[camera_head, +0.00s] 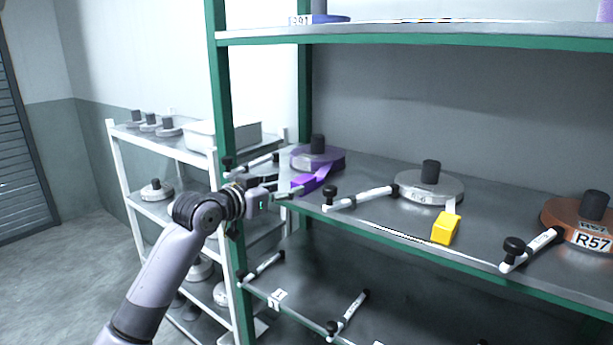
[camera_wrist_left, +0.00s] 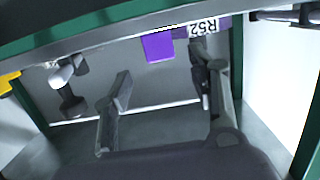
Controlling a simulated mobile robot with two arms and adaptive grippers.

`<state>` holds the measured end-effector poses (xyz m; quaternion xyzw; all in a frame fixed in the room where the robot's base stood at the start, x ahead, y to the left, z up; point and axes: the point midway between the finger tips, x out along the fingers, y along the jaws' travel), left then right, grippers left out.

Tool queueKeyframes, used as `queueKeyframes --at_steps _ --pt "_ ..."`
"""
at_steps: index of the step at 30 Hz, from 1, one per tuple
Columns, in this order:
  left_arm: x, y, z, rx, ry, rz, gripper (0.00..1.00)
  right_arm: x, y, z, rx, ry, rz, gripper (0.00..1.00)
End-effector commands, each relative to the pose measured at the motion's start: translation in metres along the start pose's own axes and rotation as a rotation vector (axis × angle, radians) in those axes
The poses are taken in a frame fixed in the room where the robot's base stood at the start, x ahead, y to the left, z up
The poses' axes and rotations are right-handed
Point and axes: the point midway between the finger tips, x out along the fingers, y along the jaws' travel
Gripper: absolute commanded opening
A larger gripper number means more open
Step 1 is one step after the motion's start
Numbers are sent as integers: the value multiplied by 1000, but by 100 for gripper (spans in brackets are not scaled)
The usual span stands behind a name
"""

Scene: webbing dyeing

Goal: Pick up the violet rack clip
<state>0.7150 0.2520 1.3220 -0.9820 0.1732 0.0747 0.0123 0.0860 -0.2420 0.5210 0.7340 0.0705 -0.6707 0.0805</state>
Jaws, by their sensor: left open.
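The violet rack clip (camera_head: 305,184) hangs at the front edge of the middle shelf, at the end of a violet strap from the violet roll (camera_head: 317,157). In the left wrist view the clip (camera_wrist_left: 158,46) shows as a violet block ahead of the fingers, with a label R52 beside it. My left gripper (camera_head: 278,186) is open, just left of the clip in the head view. In the left wrist view its two fingers (camera_wrist_left: 161,78) stand apart with nothing between them. Whether a finger touches the clip I cannot tell. My right gripper is not in view.
The green-edged shelf (camera_head: 390,223) also holds a grey roll (camera_head: 431,185) with a yellow clip (camera_head: 446,228) and an orange roll (camera_head: 580,220) labelled R57. White rods with black knobs (camera_head: 360,198) stick out beside the rolls. A green post (camera_head: 219,80) stands close to my left arm.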

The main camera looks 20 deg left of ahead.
Motion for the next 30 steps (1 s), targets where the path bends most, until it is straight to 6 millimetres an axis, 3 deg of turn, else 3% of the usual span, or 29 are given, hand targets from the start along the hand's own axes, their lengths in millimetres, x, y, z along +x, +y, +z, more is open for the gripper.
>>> queueKeyframes --at_steps 3,11,16,21,30 --pt "18 0 -3 -2 -1 0 53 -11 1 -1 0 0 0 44" --pt "36 0 -5 0 0 0 53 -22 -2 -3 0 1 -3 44" --pt "60 -1 -11 -2 0 0 53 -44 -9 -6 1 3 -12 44" --pt "77 -1 -6 -1 0 0 53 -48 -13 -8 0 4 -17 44" --pt "80 -2 -4 2 1 -1 53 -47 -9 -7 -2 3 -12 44"
